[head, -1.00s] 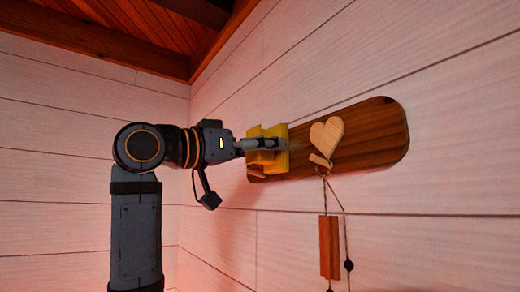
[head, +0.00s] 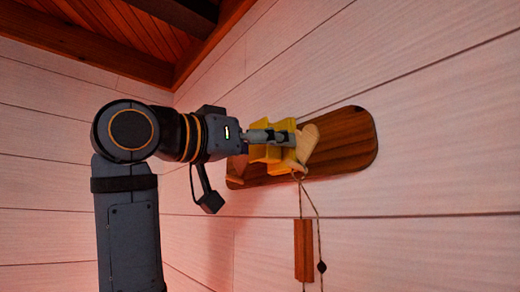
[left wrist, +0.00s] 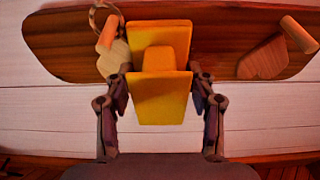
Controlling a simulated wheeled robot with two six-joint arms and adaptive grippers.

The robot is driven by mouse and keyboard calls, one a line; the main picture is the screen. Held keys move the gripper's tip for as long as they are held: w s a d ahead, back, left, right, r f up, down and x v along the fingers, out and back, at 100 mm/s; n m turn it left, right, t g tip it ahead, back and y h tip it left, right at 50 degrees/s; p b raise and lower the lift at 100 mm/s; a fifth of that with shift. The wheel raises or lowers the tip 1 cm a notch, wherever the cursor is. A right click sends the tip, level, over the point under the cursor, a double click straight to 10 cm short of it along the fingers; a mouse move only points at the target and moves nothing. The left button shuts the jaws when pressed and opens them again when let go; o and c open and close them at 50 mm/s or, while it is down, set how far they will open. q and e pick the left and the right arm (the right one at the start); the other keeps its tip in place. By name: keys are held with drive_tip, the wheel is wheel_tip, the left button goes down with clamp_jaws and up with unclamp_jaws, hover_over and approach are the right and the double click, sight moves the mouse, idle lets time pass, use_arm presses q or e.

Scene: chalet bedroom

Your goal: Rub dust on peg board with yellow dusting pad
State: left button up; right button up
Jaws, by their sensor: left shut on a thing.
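The dark wooden peg board (head: 345,145) is fixed to the wall and tilts slightly in the head view; it spans the top of the left wrist view (left wrist: 215,25). My left gripper (head: 285,138) is shut on the yellow dusting pad (head: 262,153) by its grip. In the left wrist view the pad (left wrist: 160,105) sits between the fingers (left wrist: 161,92), its far plate over the board's middle. I cannot tell whether it touches the board. No dust is clearly visible; the pad hides part of the board. My right gripper is not in view.
A pale wooden heart (head: 308,143) is just right of the pad, another heart (left wrist: 262,60) on its other side. Wooden pegs (left wrist: 299,34) stick out of the board. A wooden block (head: 304,250) hangs on cords below. The board's right end is clear.

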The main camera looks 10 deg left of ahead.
use_arm(q)
drive_tip(key=shift+w+a+p, duration=0.4)
drive_tip(key=shift+w+a, duration=0.85)
drive_tip(key=shift+a, duration=0.3)
drive_tip(key=shift+w+a, duration=0.2)
drive_tip(key=shift+a, duration=0.05)
drive_tip(key=w+a, duration=0.2)
drive_tip(key=a, duration=0.1)
drive_tip(key=shift+w+p, duration=0.2)
drive_tip(key=shift+p, duration=0.2)
drive_tip(key=v, duration=0.2)
drive_tip(key=b+v, duration=0.1)
drive_tip(key=r+v, duration=0.1)
drive_tip(key=v, duration=0.1)
drive_tip(key=shift+s+a+f+b, duration=0.15)
drive_tip(key=shift+s+a+b, duration=0.05)
drive_tip(key=shift+s+b, duration=0.2)
